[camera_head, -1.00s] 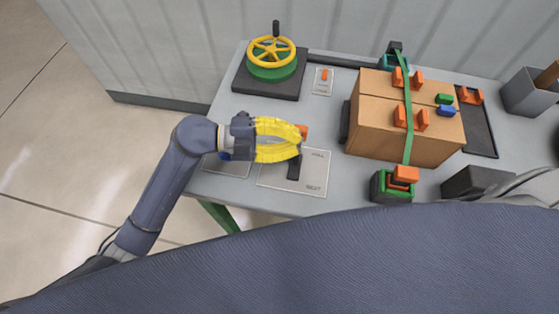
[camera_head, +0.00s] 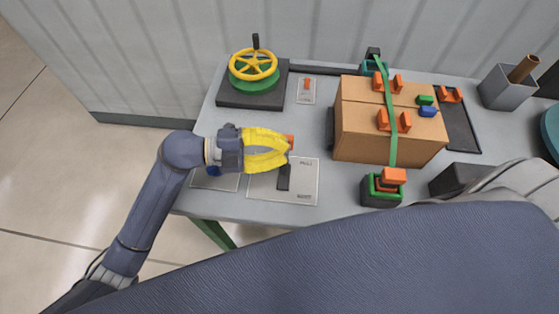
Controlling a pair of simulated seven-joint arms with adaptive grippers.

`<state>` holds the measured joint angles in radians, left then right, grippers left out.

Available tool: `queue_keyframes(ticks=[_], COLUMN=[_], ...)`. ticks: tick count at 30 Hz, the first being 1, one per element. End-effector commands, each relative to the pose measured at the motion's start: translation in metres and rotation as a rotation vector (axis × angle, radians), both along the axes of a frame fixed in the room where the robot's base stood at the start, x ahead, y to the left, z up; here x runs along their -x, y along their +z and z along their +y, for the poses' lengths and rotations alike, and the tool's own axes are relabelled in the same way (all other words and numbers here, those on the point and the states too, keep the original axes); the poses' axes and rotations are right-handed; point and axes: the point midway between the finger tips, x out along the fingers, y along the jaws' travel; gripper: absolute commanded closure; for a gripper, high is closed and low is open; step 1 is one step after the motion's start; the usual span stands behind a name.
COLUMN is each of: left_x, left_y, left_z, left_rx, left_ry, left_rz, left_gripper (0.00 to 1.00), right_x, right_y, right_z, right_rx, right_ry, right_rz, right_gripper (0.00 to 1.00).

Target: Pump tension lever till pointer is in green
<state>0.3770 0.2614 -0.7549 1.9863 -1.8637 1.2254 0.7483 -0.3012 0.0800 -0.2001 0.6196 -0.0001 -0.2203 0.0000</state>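The tension lever has an orange handle end (camera_head: 290,141) and a black base slot (camera_head: 284,177) on a pale plate marked PULL and RESET (camera_head: 304,180). My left gripper (camera_head: 286,149) reaches in from the left above this plate. Its yellow fingers come close together at the orange end, and they hide most of the lever. I cannot tell whether they are closed around it or only beside it. No pointer or green zone can be made out. My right gripper is not in view.
A cardboard box (camera_head: 352,118) with a green strap (camera_head: 392,150) stands right of the lever. A green-and-black strap block (camera_head: 382,192) sits in front of it. A yellow handwheel (camera_head: 254,64) stands behind. An orange switch (camera_head: 307,84) and grey bin (camera_head: 507,88) are also on the table.

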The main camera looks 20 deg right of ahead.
Motion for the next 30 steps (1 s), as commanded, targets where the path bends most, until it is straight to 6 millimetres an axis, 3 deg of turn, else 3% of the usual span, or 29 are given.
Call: queue_keyframes(ticks=[7, 18, 24, 30], left_x=[0.029, 0.009, 0.004, 0.002], left_y=[0.017, 0.024, 0.027, 0.028], left_z=[0.012, 0.076, 0.095, 0.103], left_rx=[-0.001, -0.003, -0.002, 0.0], left_ry=[-0.017, -0.014, -0.016, -0.017], left_rz=[-0.003, -0.001, -0.001, 0.001], left_gripper=[1.0, 1.0, 1.0, 1.0], right_x=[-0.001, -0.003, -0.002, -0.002], right_y=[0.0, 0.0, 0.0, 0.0], right_z=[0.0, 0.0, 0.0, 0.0], right_rx=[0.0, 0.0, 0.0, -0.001], right_ry=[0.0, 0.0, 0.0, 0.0], right_rz=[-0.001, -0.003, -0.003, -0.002], right_gripper=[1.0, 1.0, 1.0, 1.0])
